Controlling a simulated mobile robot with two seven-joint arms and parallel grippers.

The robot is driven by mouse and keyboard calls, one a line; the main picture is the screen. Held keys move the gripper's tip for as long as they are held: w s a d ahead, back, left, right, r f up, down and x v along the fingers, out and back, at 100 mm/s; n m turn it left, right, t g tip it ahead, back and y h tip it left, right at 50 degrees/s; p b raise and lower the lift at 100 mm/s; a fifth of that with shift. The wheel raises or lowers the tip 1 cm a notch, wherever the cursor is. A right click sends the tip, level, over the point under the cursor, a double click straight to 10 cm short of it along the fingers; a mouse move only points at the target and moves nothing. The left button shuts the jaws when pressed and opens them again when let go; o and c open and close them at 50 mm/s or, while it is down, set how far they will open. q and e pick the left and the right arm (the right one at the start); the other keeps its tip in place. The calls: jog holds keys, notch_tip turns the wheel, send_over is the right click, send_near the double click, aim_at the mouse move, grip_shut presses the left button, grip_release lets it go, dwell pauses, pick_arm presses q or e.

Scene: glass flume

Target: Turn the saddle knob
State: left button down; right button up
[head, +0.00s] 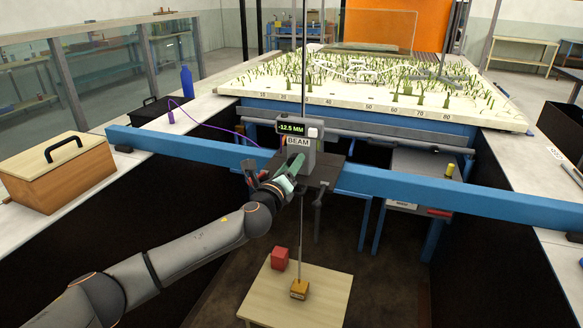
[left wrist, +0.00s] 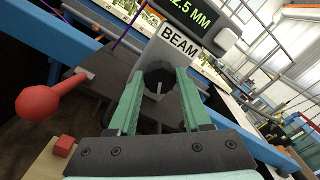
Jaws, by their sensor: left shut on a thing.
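The saddle (head: 314,168) is a dark plate with a grey block labelled BEAM, sitting on the blue beam. The saddle knob (left wrist: 158,74) is a dark round knob below the BEAM label in the left wrist view, with a pale mark on its face. My left gripper (head: 291,173) reaches it from the front, its green fingers on either side of the knob and shut on it. In the head view the gripper hides the knob. The display (head: 293,129) above reads -12.5 MM. My right gripper is not in view.
A red ball-ended lever (left wrist: 40,102) sticks out left of my fingers. The blue beam (head: 430,190) spans the flume. A thin rod runs down to a brass-coloured block (head: 299,290) over a wooden board (head: 330,306), near a red cube (head: 279,258). A wooden box (head: 60,185) stands left.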

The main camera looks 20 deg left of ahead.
pick_arm(q)
jog(key=n, duration=1)
jog(key=shift+f+b, duration=0.25)
jog(key=shift+b, duration=0.15)
jog(key=shift+c, duration=1.7)
grip_release()
jog(key=s, duration=1.2)
jog(key=shift+s+a, duration=0.25)
jog(key=shift+s, duration=0.05)
